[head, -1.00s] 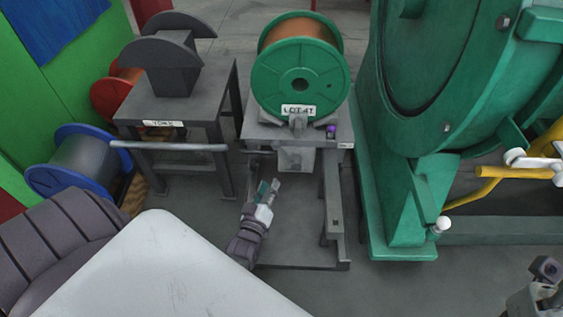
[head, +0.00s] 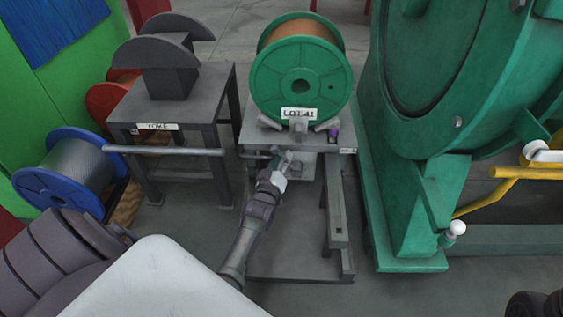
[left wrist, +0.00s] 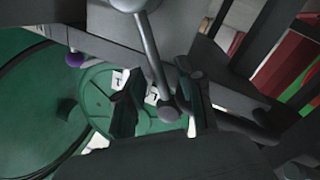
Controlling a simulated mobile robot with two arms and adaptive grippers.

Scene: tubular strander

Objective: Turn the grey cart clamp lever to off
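The grey cart (head: 343,150) stands in the middle of the head view. In the left wrist view the grey clamp lever (left wrist: 152,62) is a rod with a round end, running down from a rounded hub at the top. My left gripper (head: 281,160) is at the cart's front edge, below the reel. In the left wrist view its two dark fingers (left wrist: 163,103) are apart, with the lever's round end between them. I cannot tell whether either finger touches it. In the head view the gripper largely hides the lever. My right gripper is not clearly in view.
A green reel (head: 300,83) labelled LOT 41 sits on the cart. Left of it is a grey table (head: 222,100) labelled YOKE, with a bar (head: 170,150) along its front. The large green machine (head: 405,200) stands close on the right. A purple knob (head: 332,132) is on the cart's right.

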